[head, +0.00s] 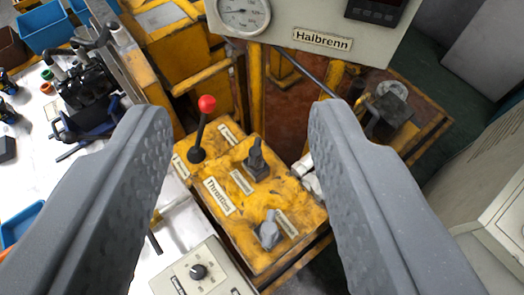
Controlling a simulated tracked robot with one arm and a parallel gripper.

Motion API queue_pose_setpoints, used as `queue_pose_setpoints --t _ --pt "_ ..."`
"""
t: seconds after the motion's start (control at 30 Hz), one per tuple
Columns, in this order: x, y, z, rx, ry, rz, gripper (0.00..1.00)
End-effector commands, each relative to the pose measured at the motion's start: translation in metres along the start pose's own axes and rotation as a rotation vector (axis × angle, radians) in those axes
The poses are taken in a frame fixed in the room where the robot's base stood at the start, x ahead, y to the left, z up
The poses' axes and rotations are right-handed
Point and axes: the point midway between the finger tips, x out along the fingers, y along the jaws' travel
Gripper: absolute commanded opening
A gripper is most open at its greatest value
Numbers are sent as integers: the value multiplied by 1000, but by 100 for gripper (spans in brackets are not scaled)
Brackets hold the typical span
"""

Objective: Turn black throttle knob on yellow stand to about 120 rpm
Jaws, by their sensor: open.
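The yellow stand (205,173) is below the picture's middle, with a label reading "Throttles". A black knob with an upright handle (256,162) sits on its top, right of a lever with a red ball (206,106). A grey knob (269,230) sits nearer on the same top. My gripper (240,118) is open, its two grey fingers wide apart to the left and right of the stand. Nothing is between the fingertips, and both appear apart from the knobs. A dark display (376,9) is cut off at the top edge; its reading cannot be made out.
A grey panel marked "Halbrenn" (322,38) carries a round gauge (243,14) above the stand. A grey box with a small black dial (198,271) is at the bottom. A white table (35,170) with tools and blue bins is at left. Grey cabinets stand at right.

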Motion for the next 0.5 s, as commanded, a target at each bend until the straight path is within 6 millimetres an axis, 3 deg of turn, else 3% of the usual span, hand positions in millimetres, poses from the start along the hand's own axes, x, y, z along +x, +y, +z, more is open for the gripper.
queue_pose_setpoints --t 0.17,0.5 --pt "49 4 3 29 -119 24 43" --pt "129 13 37 98 -333 50 43"
